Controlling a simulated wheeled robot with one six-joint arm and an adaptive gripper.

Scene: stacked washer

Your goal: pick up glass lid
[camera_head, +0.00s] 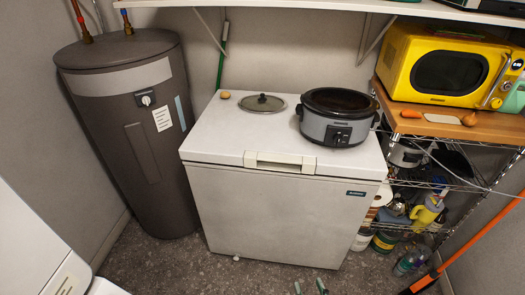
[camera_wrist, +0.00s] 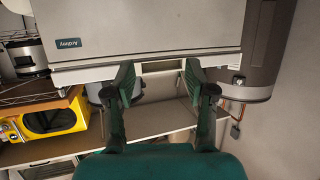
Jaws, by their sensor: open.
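The glass lid (camera_head: 263,102) lies on the white chest freezer's top (camera_head: 215,125), towards the back left. It is round and dark, with a metal rim and a small knob on top. It stands apart from the slow cooker on its right. My gripper (camera_head: 309,288) shows only as green fingertips at the bottom edge of the head view, low in front of the freezer and well away from the lid. In the wrist view my gripper (camera_wrist: 160,78) is open, with nothing between its fingers. I cannot make out the lid in that view.
A grey and black slow cooker (camera_head: 338,132) stands right of the lid, and a small tan object (camera_head: 225,95) left of it. A water heater (camera_head: 125,130) is at left. A wire rack with a yellow microwave (camera_head: 440,70) is at right. A shelf (camera_head: 350,6) hangs above.

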